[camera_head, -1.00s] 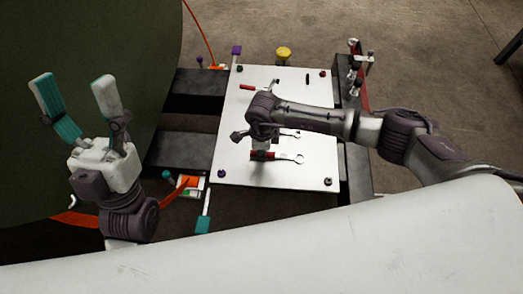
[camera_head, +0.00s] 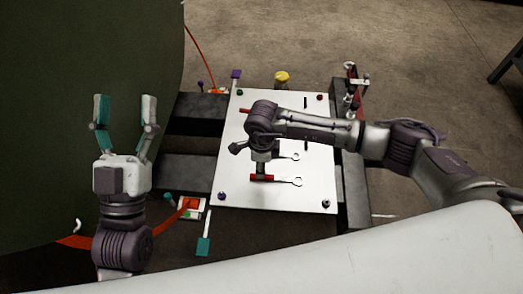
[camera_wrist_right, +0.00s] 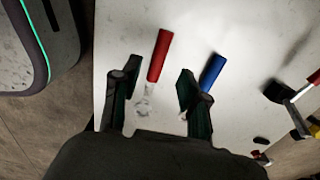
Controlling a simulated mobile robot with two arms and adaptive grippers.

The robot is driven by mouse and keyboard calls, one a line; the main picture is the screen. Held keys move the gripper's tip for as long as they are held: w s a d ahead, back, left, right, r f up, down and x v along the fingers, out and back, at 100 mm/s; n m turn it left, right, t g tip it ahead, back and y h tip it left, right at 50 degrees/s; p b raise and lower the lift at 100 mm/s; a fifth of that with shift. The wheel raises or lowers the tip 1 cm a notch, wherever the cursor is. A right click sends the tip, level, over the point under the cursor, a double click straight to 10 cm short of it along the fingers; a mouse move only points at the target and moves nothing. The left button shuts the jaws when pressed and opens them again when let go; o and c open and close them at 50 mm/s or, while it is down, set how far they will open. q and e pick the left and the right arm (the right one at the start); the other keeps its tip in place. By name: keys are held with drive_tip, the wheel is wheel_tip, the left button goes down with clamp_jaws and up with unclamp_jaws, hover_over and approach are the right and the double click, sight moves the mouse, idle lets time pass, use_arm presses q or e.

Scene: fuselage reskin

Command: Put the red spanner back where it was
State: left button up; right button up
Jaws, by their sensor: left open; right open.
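The red spanner (camera_head: 284,180) lies flat on a white panel (camera_head: 310,130), in its lower part in the head view, with its red handle to the left and its ring end to the right. In the right wrist view the red handle (camera_wrist_right: 159,56) shows between the fingers of my right gripper (camera_wrist_right: 158,84). That gripper is open, with a finger on each side of the spanner and visible gaps. In the head view my right wrist hides most of its fingers. My left gripper (camera_head: 125,115) is open and empty, left of the panel, with its fingers pointing up the picture.
A blue-handled tool (camera_wrist_right: 212,72) lies beside the red spanner, close to one right finger. Another spanner end (camera_head: 288,156) shows above the red one in the head view. A red clamp (camera_head: 352,85) stands at the panel's right. A dark green curved body (camera_head: 80,70) fills the left.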

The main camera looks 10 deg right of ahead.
use_arm(q)
wheel_tip(320, 180, down, 7)
drive_tip(key=w+g+y+p, duration=0.1)
drive_tip(key=w+g, duration=0.2)
drive_tip(key=g, duration=0.2)
drive_tip(key=shift+a+y, duration=0.15)
drive_tip(key=shift+y, duration=0.25)
use_arm(e)
wheel_tip(320, 180, up, 6)
use_arm(q)
drive_tip(key=shift+s+r, duration=0.1)
use_arm(e)
drive_tip(key=shift+d, duration=0.1)
